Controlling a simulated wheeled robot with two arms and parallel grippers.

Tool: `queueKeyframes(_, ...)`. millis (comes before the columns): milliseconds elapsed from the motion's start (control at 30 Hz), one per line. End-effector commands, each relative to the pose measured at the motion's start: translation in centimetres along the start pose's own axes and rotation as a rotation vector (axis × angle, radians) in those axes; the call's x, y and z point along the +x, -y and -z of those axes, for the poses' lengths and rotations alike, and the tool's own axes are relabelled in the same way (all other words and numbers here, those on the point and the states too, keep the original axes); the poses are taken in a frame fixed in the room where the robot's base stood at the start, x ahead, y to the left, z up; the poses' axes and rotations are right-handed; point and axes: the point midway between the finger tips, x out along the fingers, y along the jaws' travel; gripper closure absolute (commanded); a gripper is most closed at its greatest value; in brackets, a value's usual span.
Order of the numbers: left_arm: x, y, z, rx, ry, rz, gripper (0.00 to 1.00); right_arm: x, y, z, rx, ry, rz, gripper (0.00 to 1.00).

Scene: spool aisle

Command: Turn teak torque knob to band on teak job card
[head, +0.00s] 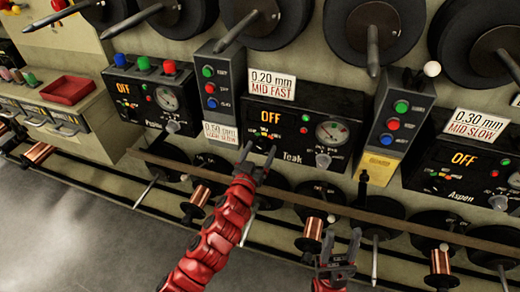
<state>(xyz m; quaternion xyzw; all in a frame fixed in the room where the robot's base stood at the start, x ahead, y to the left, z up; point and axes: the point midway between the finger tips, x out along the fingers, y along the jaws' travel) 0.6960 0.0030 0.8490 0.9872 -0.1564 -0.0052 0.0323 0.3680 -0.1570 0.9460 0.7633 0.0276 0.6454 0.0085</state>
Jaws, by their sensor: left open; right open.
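The teak unit (300,118) is a black panel in the middle, labelled Teak, with a lit OFF display (270,117) and a dial gauge (332,132). Its job card (272,85) stands on top and reads 0.20 mm MID FAST. A dark knob (263,144) with small coloured marks above it sits at the panel's lower left; I take it as the torque knob. My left gripper (258,156) is open, with its fingers around or just in front of this knob; contact is unclear. A silver knob (323,160) is at the lower right. My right gripper (340,238) is open and empty, lower down.
Button boxes (219,90) and (394,121) flank the teak unit. The Aspen unit (470,165) is at right, another unit (150,95) at left. A long rail (330,207) crosses below, with copper spools (313,232). Large black spools hang above. The floor at lower left is clear.

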Motion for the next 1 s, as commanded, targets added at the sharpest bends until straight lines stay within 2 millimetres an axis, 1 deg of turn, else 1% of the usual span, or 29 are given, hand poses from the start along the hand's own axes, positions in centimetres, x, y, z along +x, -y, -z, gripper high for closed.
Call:
queueKeyframes(100, 0.30, -0.06, 0.01, 0.000, 0.000, -0.001, 0.19, 0.03, 0.00, 0.01, 0.000, 0.000, 0.000, 0.50)
queueKeyframes(333, 0.31, -0.03, -0.01, 0.000, 0.000, 0.000, 0.19, 0.02, 0.00, 0.01, 0.000, 0.000, 0.000, 0.50)
queueKeyframes(467, 0.31, -0.02, 0.00, 0.000, 0.000, 0.000, 0.42, 0.02, 0.00, 0.00, 0.000, 0.000, 0.000, 0.50)
queueKeyframes(500, 0.31, -0.02, 0.00, 0.000, 0.000, 0.000, 0.49, 0.03, 0.00, 0.00, 0.000, 0.000, 0.000, 0.50)
queueKeyframes(567, 0.31, -0.01, 0.00, 0.000, 0.000, 0.000, 0.60, 0.02, 0.00, 0.00, 0.000, 0.000, 0.000, 0.50)
queueKeyframes(600, 0.31, -0.02, 0.01, 0.000, 0.000, 0.000, 0.67, 0.02, 0.00, 0.00, 0.000, 0.000, 0.000, 0.50)
queueKeyframes(667, 0.31, -0.02, 0.01, 0.000, 0.000, 0.000, 0.78, 0.02, 0.00, 0.00, 0.000, 0.000, 0.000, 0.50)
queueKeyframes(700, 0.31, -0.01, 0.00, 0.000, 0.000, 0.000, 0.85, 0.02, 0.00, 0.01, 0.000, 0.000, 0.000, 0.50)
queueKeyframes(800, 0.30, -0.02, 0.00, 0.000, 0.000, 0.000, 1.00, 0.02, 0.00, 0.00, 0.000, 0.000, 0.000, 0.50)
queueKeyframes(1000, 0.30, -0.02, -0.01, 0.012, 0.000, 0.000, 1.00, -0.03, 0.00, 0.00, 0.000, 0.000, 0.000, 0.50)
